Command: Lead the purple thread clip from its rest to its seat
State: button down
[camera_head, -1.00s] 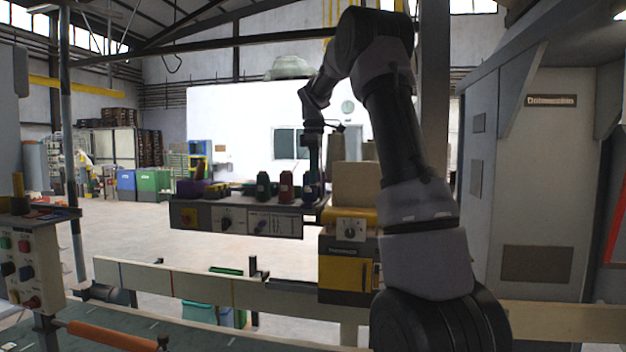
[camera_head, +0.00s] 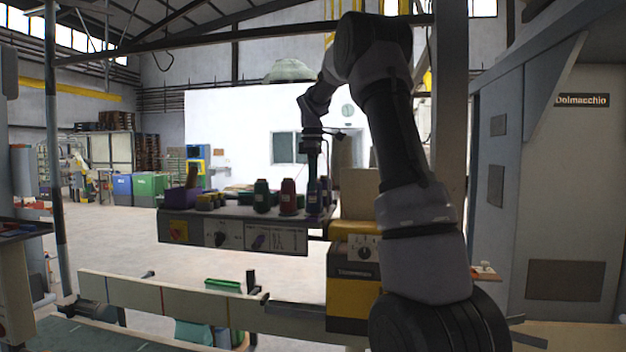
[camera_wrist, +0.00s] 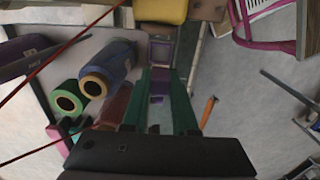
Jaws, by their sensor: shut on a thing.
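My gripper (camera_wrist: 157,103) shows in the wrist view with its two green fingers on either side of a small purple piece, which I take for the purple thread clip (camera_wrist: 156,99). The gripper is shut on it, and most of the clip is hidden. A greyish purple block (camera_wrist: 161,52) lies just beyond the fingertips; I cannot tell whether it is the seat or the rest. In the head view my gripper (camera_head: 313,195) points down at the right end of the machine's shelf, close to the purple spool (camera_head: 325,190). The clip is too small to make out there.
A green spool (camera_head: 262,196) and a dark red spool (camera_head: 288,198) stand on the shelf left of my gripper. Red threads (camera_wrist: 60,50) cross the wrist view at left. A yellow machine housing (camera_head: 352,290) stands right of the shelf. Open floor (camera_head: 110,240) lies to the left.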

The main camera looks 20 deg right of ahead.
jog(key=shift+f, duration=3.6)
jog(key=shift+r, duration=0.1)
notch_tip(320, 180, up, 5)
jog(key=shift+f, duration=0.15)
jog(key=shift+s+d+f, duration=0.45)
jog(key=shift+s+f, duration=0.4)
jog(key=shift+s, duration=1.2)
jog(key=shift+s+d+f, duration=0.4)
jog(key=shift+s+f, duration=0.45)
jog(key=shift+s, duration=1.15)
jog(key=shift+s+d+f, duration=0.45)
jog(key=shift+s+f, duration=0.4)
jog(key=shift+s, duration=1.2)
jog(key=shift+f, duration=2.4)
jog(key=shift+f, duration=0.1)
